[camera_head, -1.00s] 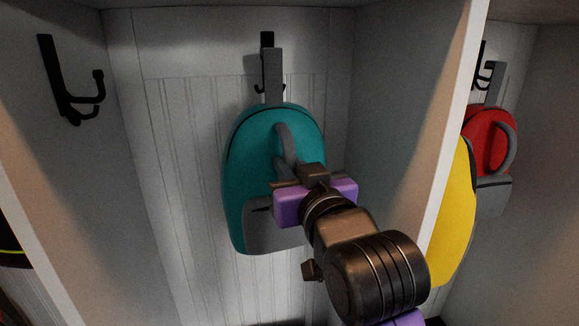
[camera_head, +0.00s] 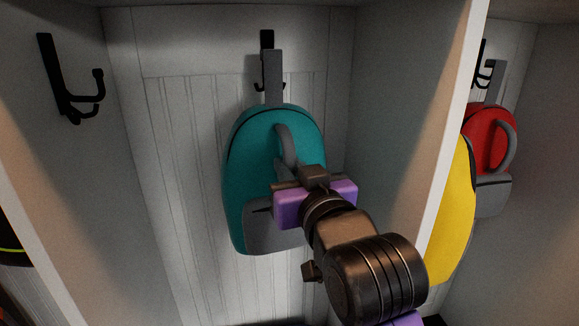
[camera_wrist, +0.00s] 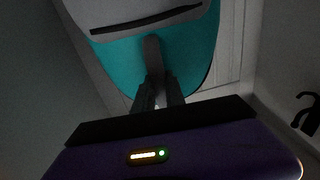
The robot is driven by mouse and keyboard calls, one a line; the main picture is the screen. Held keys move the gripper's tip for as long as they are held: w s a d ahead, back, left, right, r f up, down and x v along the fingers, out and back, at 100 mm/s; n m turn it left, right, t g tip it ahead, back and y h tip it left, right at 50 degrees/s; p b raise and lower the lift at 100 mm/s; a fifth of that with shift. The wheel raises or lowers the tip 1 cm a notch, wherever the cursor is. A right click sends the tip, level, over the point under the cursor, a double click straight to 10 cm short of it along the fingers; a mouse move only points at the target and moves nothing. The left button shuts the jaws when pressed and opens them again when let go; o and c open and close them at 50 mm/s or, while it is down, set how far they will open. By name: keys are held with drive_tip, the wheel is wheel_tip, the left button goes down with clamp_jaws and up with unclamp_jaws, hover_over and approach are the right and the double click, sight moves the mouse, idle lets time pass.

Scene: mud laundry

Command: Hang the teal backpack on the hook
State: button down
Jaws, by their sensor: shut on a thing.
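The teal backpack (camera_head: 252,150) hangs upright in the middle cubby, its grey front pocket (camera_head: 258,232) low on it. Its grey top strap (camera_head: 273,80) stands up in front of the black hook (camera_head: 267,40) on the back wall. I cannot tell whether the strap is looped over the hook's prongs. My gripper (camera_head: 289,172) is at the backpack's front, shut on its grey front handle (camera_head: 286,143). The wrist view shows the fingers (camera_wrist: 158,92) closed at the handle (camera_wrist: 152,55), with the teal fabric (camera_wrist: 118,58) behind.
Another black double hook (camera_head: 72,85) is on the left side wall, empty. A white divider (camera_head: 446,150) stands close to my arm on the right. Beyond it are a yellow bag (camera_head: 453,215) and a red backpack (camera_head: 487,140) by another hook (camera_head: 482,65).

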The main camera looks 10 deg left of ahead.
drive_tip(key=shift+f, duration=0.25)
drive_tip(key=c, duration=1.4)
unclamp_jaws()
drive_tip(key=shift+o, duration=0.4)
drive_tip(key=shift+f, duration=0.1)
drive_tip(key=a+p+v, duration=0.1)
drive_tip(key=v, duration=1.2)
drive_tip(key=shift+s+a+f+p, duration=0.35)
drive_tip(key=shift+f+p, duration=0.05)
drive_tip(key=shift+f, duration=0.05)
drive_tip(key=shift+r, duration=0.1)
